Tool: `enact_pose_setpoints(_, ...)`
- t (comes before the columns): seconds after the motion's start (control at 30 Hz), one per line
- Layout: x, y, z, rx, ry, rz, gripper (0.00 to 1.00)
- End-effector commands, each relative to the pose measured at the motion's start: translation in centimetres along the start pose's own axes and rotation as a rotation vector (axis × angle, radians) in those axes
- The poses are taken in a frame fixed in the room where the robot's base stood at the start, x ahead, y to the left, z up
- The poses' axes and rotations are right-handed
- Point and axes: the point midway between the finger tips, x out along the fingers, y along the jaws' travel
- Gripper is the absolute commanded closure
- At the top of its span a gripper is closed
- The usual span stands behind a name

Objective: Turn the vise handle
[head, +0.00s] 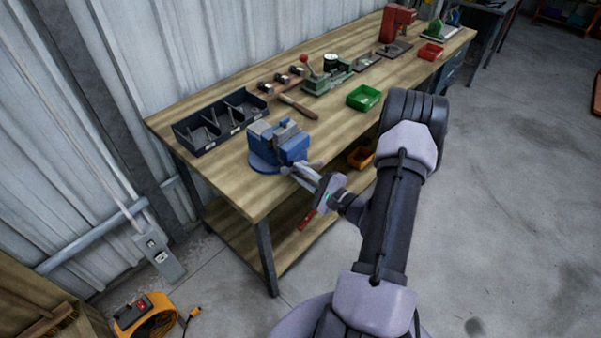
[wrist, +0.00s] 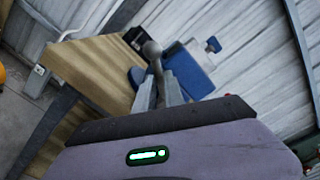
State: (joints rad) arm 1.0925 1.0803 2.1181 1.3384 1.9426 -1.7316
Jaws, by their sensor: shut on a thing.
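The blue vise (head: 280,148) is mounted at the near front corner of the wooden workbench (head: 235,184). It also shows in the wrist view (wrist: 194,72), tilted by the camera's angle. My gripper (head: 295,170) reaches the front of the vise from the right and is shut on the vise handle. In the wrist view the handle (wrist: 152,49) is a grey bar with a round knob end, rising between my two grey fingers (wrist: 161,88). The rest of the bar is hidden by the fingers and the gripper body.
A black divided bin (head: 220,124) stands behind the vise. A hammer (head: 298,107), a green bin (head: 363,97) and a green tool with a red knob (head: 328,76) lie farther along. An orange bin (head: 360,157) sits on the lower shelf.

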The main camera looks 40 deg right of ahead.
Motion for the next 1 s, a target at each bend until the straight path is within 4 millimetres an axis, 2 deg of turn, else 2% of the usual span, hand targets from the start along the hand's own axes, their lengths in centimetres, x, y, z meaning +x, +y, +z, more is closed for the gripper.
enact_pose_setpoints(0.27,0.0,-0.1,0.0,0.016,0.000,0.001,1.00)
enact_pose_setpoints(0.47,0.0,-0.5,0.0,0.098,0.000,0.000,1.00)
enact_pose_setpoints(1.0,0.0,-2.7,-0.7,0.581,0.001,0.001,1.00)
